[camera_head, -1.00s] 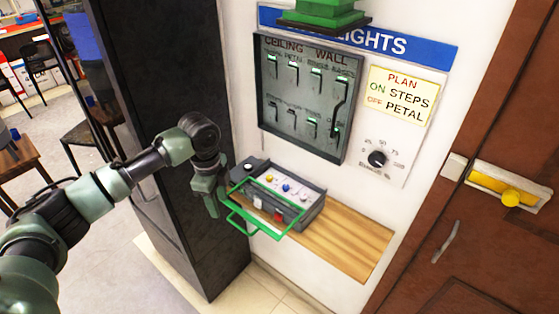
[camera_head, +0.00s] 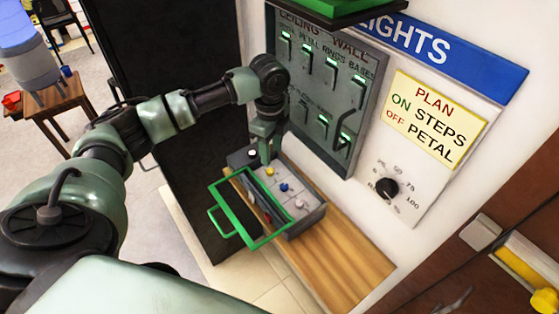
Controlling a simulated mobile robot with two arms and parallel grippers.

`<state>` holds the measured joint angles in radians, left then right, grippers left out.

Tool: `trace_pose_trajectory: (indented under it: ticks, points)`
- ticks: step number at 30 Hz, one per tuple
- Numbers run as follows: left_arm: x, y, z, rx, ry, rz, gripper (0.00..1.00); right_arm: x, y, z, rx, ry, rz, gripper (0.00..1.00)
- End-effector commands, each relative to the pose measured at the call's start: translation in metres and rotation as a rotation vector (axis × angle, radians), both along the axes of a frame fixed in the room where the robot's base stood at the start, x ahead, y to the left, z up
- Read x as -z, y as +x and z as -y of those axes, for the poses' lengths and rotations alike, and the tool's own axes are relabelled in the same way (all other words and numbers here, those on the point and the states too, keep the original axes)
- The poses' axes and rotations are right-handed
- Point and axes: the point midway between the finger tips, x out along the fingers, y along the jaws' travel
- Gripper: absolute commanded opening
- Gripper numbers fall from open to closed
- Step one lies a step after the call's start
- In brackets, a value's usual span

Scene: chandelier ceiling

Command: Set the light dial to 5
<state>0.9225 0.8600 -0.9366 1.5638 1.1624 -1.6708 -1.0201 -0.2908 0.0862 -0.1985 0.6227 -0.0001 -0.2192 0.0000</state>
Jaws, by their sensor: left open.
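A round black dial (camera_head: 387,188) sits on a white panel on the wall, with numbers around it up to 100. The dial's pointer setting is too small to read. A grey control box (camera_head: 310,217) with small coloured knobs and a green handle frame (camera_head: 226,226) sits on the wooden shelf. The wall dial is to the right of the gripper, well apart. My right gripper is not in view.
A grey switch panel (camera_head: 325,100) with several levers is on the wall behind the gripper. A yellow sign (camera_head: 434,118) hangs above the dial. The wooden shelf (camera_head: 345,262) is bare right of the box. A brown door (camera_head: 500,215) stands at the right.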

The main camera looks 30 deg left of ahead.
Motion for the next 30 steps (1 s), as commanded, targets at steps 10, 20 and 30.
trace_pose_trajectory:
  ticks: [10,20,30]
  points:
    - [0.052,-0.001,0.000,0.000,0.000,-0.004,0.43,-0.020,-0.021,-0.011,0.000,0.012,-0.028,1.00]
    - [0.070,0.000,0.000,0.001,0.000,-0.001,0.43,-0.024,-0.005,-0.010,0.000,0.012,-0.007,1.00]
    - [0.070,-0.001,0.000,0.001,0.000,-0.001,0.00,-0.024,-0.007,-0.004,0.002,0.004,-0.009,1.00]
